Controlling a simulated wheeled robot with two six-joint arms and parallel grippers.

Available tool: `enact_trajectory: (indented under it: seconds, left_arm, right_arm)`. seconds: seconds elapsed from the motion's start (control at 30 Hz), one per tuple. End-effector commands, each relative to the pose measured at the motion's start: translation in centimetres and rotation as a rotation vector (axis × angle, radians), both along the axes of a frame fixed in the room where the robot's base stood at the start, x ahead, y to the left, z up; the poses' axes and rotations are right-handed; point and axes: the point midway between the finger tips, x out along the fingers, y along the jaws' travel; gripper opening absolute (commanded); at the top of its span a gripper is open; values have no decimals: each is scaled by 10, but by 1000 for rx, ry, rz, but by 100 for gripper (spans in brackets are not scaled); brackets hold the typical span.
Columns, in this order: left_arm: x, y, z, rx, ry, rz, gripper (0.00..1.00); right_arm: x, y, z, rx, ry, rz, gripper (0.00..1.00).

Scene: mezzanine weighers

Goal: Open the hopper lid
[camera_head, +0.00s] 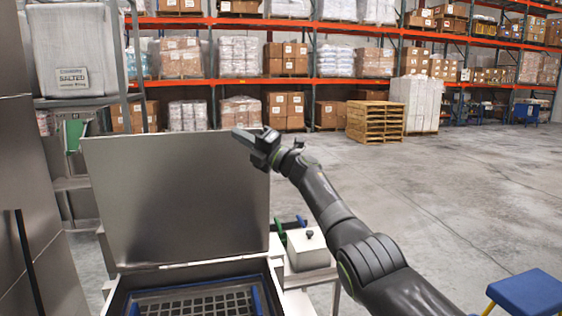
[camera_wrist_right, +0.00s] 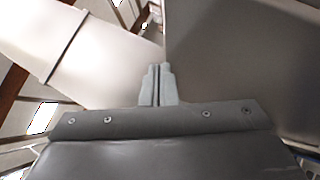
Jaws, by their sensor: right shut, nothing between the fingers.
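The hopper lid (camera_head: 180,195) is a flat grey metal panel. It stands raised, close to upright, along the back edge of the hopper (camera_head: 272,290), whose opening shows a dark grid with blue edges inside. My right gripper (camera_head: 240,136) is at the lid's upper right corner, with its fingers shut and nothing between them. I cannot tell whether it touches the lid. In the right wrist view the closed fingertips (camera_wrist_right: 158,72) point ahead, with a large dark flat surface to their right. My left gripper is not in view.
A white box with a dark knob (camera_head: 307,250) stands right of the hopper. A blue stool (camera_head: 527,293) is at the lower right. A tall metal cabinet (camera_head: 30,180) borders the left.

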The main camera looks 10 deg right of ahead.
Motion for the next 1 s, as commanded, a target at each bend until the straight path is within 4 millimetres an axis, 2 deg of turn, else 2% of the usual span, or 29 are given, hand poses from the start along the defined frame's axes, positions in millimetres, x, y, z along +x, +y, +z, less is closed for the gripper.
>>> enact_trajectory:
  seconds: [0.53, 1.0]
  left_arm:
    - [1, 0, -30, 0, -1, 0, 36]
    - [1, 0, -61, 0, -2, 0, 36]
  right_arm:
    - [-32, -37, -22, -2, -3, -6, 0]
    - [-79, -94, -53, -2, -2, -6, 0]
